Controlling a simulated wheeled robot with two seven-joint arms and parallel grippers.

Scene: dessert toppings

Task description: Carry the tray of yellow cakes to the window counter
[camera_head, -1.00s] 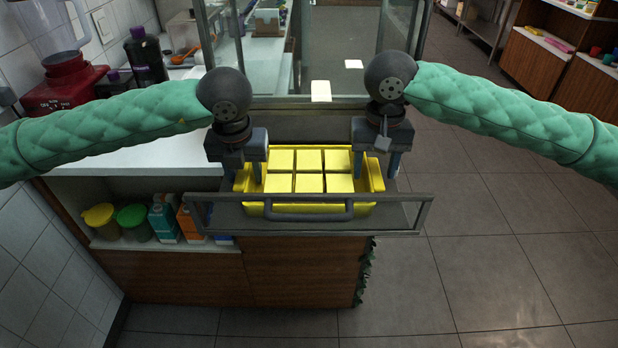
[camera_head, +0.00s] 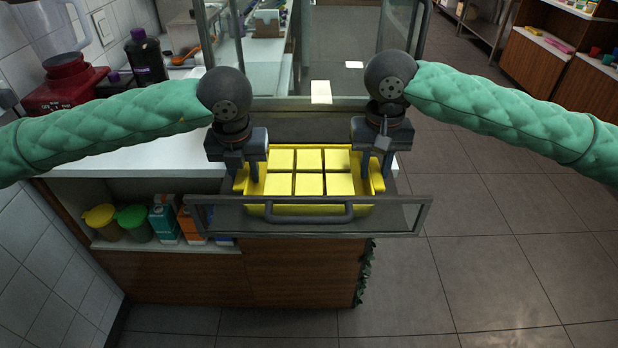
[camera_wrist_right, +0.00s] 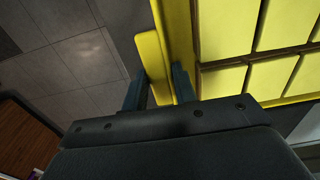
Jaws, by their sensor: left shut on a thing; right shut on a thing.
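The yellow tray (camera_head: 378,172) holds several square yellow cakes (camera_head: 310,160) in two rows. It sits low in a grey, glass-fronted drawer or case (camera_head: 410,217) with a dark handle. My left gripper (camera_head: 250,177) is shut on the tray's left rim. My right gripper (camera_head: 376,175) is shut on its right rim. In the right wrist view the right fingers (camera_wrist_right: 158,88) straddle the tray's yellow side wall (camera_wrist_right: 152,58), with the cakes (camera_wrist_right: 230,35) beside them. The window counter cannot be told for sure in these views.
A white counter (camera_head: 150,155) with a red blender (camera_head: 70,85) and dark bottles (camera_head: 146,56) stands at left. Tubs and cartons (camera_head: 165,220) fill the shelf below. Open tiled floor (camera_head: 500,240) lies to the right. Wooden cabinets (camera_head: 555,60) stand at the far right.

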